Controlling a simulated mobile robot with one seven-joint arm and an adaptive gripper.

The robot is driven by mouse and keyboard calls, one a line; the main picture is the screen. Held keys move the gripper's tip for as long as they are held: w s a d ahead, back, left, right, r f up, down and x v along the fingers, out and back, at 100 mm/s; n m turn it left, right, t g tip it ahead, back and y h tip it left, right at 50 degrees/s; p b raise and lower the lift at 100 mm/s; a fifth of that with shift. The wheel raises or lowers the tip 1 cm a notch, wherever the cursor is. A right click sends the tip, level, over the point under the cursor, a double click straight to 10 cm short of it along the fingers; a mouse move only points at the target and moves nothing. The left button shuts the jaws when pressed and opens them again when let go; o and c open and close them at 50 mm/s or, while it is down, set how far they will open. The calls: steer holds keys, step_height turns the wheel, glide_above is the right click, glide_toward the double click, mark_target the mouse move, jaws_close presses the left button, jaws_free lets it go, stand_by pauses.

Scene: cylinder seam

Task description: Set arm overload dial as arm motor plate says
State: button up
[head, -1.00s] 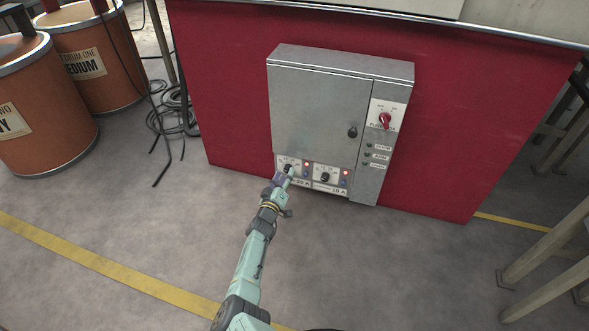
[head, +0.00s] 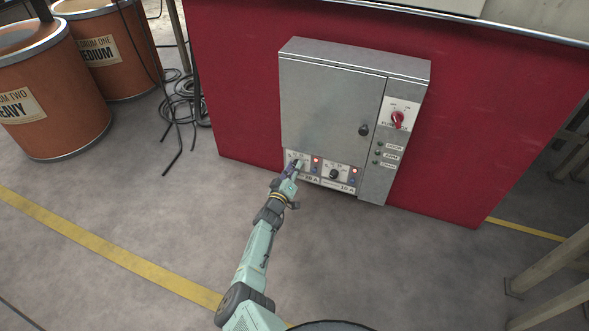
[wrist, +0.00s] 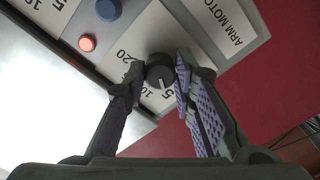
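The arm overload dial (wrist: 160,72) is a dark round knob on a pale scale plate in the wrist view. Its light pointer mark faces the lower part of the scale, where numbers are partly hidden; a 20 shows at the upper left. The two fingers of my gripper (wrist: 159,75) stand close on either side of the knob; firm contact is unclear. In the head view my gripper (head: 295,170) is at the left dial of the grey cabinet (head: 330,100) and hides it. The arm motor plate (wrist: 226,24) reads "ARM MOTO", cut off by the frame edge.
A second dial (head: 334,174) sits right of my gripper, above a plate (head: 347,188) reading 10 A. A red lamp (wrist: 87,43) and blue button (wrist: 109,9) lie close to my fingers. A red rotary switch (head: 397,119) is higher right. The floor in front is clear.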

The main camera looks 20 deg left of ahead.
jaws_close()
steer(key=shift+m, duration=8.1)
